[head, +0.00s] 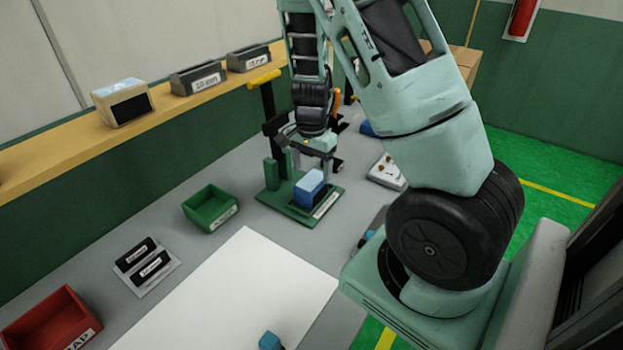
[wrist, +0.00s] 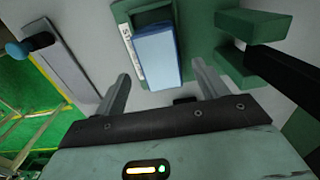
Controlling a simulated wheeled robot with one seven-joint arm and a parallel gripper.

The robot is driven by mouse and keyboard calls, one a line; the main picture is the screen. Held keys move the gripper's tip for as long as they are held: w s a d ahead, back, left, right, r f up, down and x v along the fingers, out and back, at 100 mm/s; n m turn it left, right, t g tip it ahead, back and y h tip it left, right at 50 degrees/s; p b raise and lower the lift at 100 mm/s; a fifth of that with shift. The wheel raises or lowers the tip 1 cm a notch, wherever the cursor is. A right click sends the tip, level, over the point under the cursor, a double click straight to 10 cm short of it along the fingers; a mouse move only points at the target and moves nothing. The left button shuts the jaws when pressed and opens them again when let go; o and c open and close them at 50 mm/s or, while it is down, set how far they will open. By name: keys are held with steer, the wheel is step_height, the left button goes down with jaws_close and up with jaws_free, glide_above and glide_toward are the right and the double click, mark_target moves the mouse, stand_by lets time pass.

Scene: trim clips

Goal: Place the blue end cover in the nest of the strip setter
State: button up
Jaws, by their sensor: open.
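The blue end cover (head: 312,183) is a block with a lighter blue face. It sits on the green base of the strip setter (head: 327,208), and it also shows in the wrist view (wrist: 158,58). A dark part shows beside it, seemingly the nest; how fully the cover is seated cannot be told. My gripper (wrist: 163,90) is open and empty, its two fingers spread, with the cover beyond their tips and between them in the picture.
The setter's yellow handle (head: 264,79) and dark upright stand close to my gripper's left. A green bin (head: 211,208), a holder with two black labelled pieces (head: 150,262), a red bin (head: 50,325) and a white sheet (head: 240,290) lie leftward. The sheet is mostly bare.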

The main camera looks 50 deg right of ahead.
mark_target(312, 180)
step_height(312, 180, up, 7)
steer(key=s+a+r+n+y, duration=0.15)
steer(key=a+n, duration=0.35)
steer(key=a, duration=0.6)
steer(key=s+a+r+n, duration=0.25)
steer(key=a+n, duration=0.35)
steer(key=a, duration=0.5)
steer(key=s+a+r+n, duration=0.4)
steer(key=s+a+n, duration=0.8)
steer(key=s+n, duration=0.1)
steer(key=shift+s+h, duration=0.45)
steer(key=shift+s, duration=0.4)
steer(key=shift+f, duration=0.1)
steer(key=shift+f+b, duration=0.35)
